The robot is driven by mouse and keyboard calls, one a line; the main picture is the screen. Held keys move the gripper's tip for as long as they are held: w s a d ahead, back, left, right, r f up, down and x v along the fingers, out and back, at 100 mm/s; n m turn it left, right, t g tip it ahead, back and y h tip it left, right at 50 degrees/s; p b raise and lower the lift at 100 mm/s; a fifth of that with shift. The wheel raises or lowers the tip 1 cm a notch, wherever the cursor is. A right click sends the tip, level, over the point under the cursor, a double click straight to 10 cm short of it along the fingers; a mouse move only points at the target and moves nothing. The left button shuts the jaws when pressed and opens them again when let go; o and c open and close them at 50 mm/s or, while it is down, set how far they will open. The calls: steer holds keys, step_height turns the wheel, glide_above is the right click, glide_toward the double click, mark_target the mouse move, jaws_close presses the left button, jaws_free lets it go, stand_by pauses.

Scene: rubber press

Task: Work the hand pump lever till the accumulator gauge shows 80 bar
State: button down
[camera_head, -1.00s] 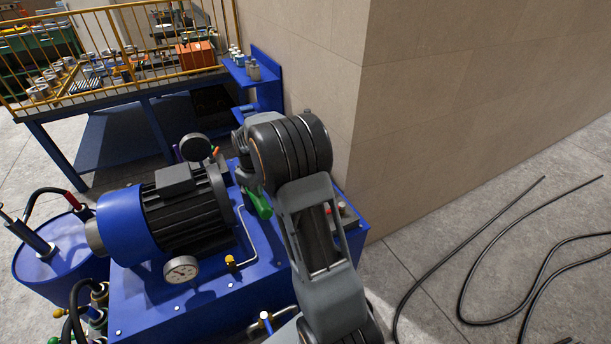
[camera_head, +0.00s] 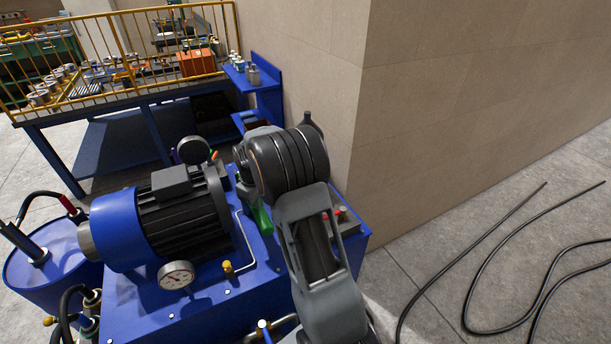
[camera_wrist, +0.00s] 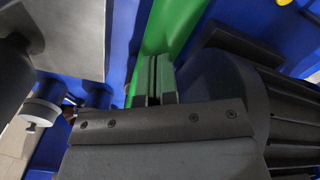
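A blue hydraulic unit (camera_head: 190,315) stands in front of me with a blue and black motor (camera_head: 185,220) on it. A white-faced gauge (camera_head: 177,275) faces me at its front; its reading is too small to tell. A second round gauge (camera_head: 193,150) stands behind the motor with its face hidden. A green cylindrical part (camera_head: 263,218) lies between the motor and my arm; a green surface also shows in the wrist view (camera_wrist: 172,30). My gripper (camera_wrist: 153,82) has its fingers together in front of that green surface, with nothing visible between them. I cannot make out the pump lever; my arm covers part of the unit.
A wall corner (camera_head: 360,150) rises close behind my arm. A blue drum (camera_head: 50,270) with hoses stands at left. A railed bench (camera_head: 120,90) is at the back left. Black hoses (camera_head: 480,260) lie on the floor at right. Red buttons (camera_head: 337,212) show beside my arm.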

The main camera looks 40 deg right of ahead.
step_height(320, 180, up, 12)
steer(key=p, duration=0.8)
steer(key=shift+r+p, duration=0.15)
steer(key=shift+p, duration=0.15)
steer(key=shift+r, duration=0.15)
stand_by(0.3)
step_height(320, 180, up, 6)
steer(key=p, duration=0.4)
stand_by(0.3)
steer(key=s+a+r+m+t, duration=0.1)
steer(key=s+a+r, duration=0.2)
steer(key=s, duration=0.4)
steer(key=s+a+r+m+t, duration=0.1)
steer(key=s+a+r+t, duration=0.1)
steer(key=s, duration=0.6)
steer(key=s+a+r+m+t, duration=0.1)
steer(key=s+a+r+m, duration=0.1)
steer(key=s+a+r, duration=0.2)
steer(key=shift+s+a+r+t, duration=0.35)
steer(key=shift+s+a, duration=0.45)
steer(key=shift+s, duration=0.85)
